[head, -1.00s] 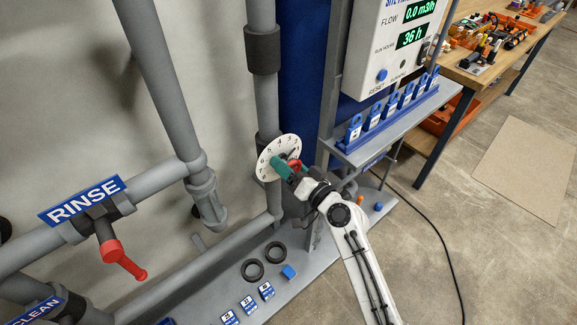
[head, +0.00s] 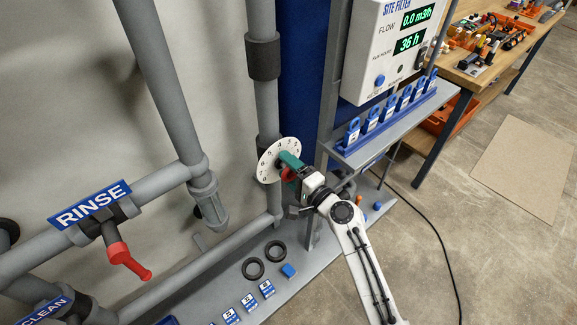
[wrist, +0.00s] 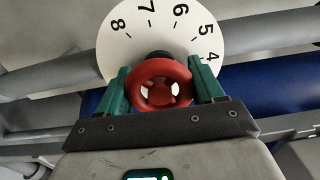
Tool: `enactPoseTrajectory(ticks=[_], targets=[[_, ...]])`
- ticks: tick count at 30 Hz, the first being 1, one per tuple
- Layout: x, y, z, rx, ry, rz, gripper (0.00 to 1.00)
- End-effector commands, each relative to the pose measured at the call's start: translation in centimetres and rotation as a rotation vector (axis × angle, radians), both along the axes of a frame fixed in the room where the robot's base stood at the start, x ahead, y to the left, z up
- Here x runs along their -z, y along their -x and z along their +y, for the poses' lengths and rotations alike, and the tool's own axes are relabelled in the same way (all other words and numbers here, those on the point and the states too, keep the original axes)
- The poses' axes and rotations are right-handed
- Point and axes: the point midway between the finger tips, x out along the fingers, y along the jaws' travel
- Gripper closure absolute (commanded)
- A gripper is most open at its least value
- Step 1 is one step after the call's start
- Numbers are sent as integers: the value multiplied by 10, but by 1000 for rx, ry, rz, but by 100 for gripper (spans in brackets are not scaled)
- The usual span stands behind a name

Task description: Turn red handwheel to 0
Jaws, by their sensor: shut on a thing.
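The red handwheel (wrist: 160,68) sits in front of a white numbered dial (wrist: 118,45) in the wrist view. The digits 8, 7, 6, 5 and 4 show there; the 0 and any pointer are not visible. My gripper (wrist: 162,85) has green fingers on both sides of the wheel's rim and is shut on it. In the head view the dial (head: 266,165) is on the vertical pipe, and my gripper (head: 290,165) covers much of the handwheel (head: 288,175).
A red-handled RINSE valve (head: 128,260) is at left. A shelf with blue padlocks (head: 385,120) and a display box (head: 395,50) stand right of the dial. Black rings (head: 253,268) and a blue block (head: 289,270) lie on the lower ledge.

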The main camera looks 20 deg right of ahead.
Motion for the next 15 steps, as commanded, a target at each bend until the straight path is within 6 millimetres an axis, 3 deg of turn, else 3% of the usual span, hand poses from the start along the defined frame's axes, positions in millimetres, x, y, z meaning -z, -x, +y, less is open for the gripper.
enactPoseTrajectory(ticks=[15], targets=[[1,0,-2,4,-175,59,63]])
